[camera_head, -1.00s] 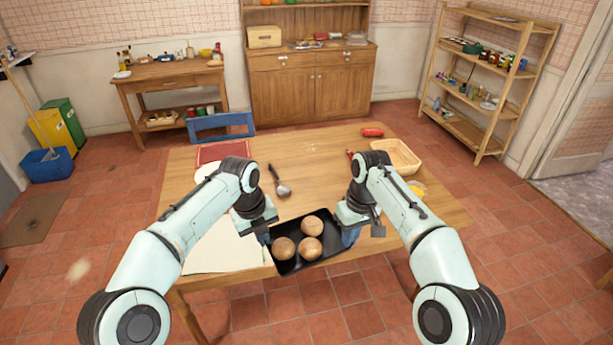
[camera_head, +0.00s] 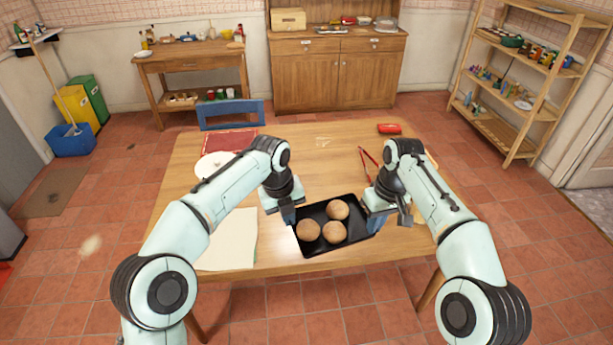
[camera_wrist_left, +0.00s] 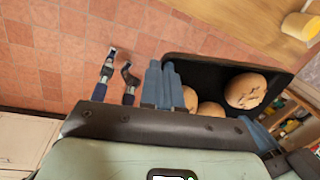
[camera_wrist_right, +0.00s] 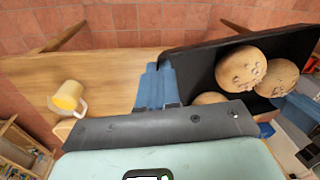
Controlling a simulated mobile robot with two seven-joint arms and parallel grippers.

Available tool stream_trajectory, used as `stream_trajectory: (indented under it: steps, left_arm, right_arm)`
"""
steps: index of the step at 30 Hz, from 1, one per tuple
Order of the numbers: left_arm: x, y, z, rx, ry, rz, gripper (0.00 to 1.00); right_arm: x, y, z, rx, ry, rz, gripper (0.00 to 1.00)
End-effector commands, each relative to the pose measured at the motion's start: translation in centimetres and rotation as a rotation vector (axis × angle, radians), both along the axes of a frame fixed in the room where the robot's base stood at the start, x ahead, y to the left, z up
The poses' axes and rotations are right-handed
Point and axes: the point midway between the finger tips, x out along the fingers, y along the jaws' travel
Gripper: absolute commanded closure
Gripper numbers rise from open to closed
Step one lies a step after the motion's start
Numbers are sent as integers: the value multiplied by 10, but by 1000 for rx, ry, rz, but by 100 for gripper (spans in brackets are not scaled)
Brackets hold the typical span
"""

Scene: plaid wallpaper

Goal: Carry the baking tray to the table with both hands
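The black baking tray (camera_head: 345,241) holds three round brown buns (camera_head: 334,232) and is over the near part of the wooden table (camera_head: 325,170). My left gripper (camera_head: 289,214) is at its left end, with blue fingers closed on the rim; they also show in the left wrist view (camera_wrist_left: 160,84). My right gripper (camera_head: 376,224) is at its right end, its fingers together on the rim in the right wrist view (camera_wrist_right: 155,86). The tray looks about level. I cannot tell whether its underside touches the tabletop.
A white sheet (camera_head: 230,240) lies left of the tray, with a white plate (camera_head: 212,165) and a red mat (camera_head: 230,140) behind. A red item (camera_head: 389,128) lies at the back right. A yellow mug (camera_wrist_right: 68,97) stands at the right. A blue chair (camera_head: 231,113) is behind the table.

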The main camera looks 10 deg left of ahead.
Motion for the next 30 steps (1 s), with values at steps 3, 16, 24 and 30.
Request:
stream_trajectory:
  steps: [3, 16, 24, 30]
  left_arm:
    - [0, 0, 0, 0, -1, 0, 100]
    - [-2, 0, -5, 1, 0, 0, 100]
    - [-10, 1, -38, 1, 3, 1, 100]
    - [-18, 1, -67, 1, 4, 0, 100]
  right_arm:
    - [0, 0, 0, 0, -1, 1, 100]
    - [-1, 0, -5, 0, 0, 0, 100]
    - [-11, 0, -38, 0, 3, 0, 100]
    - [-18, 0, -67, -1, 4, 0, 100]
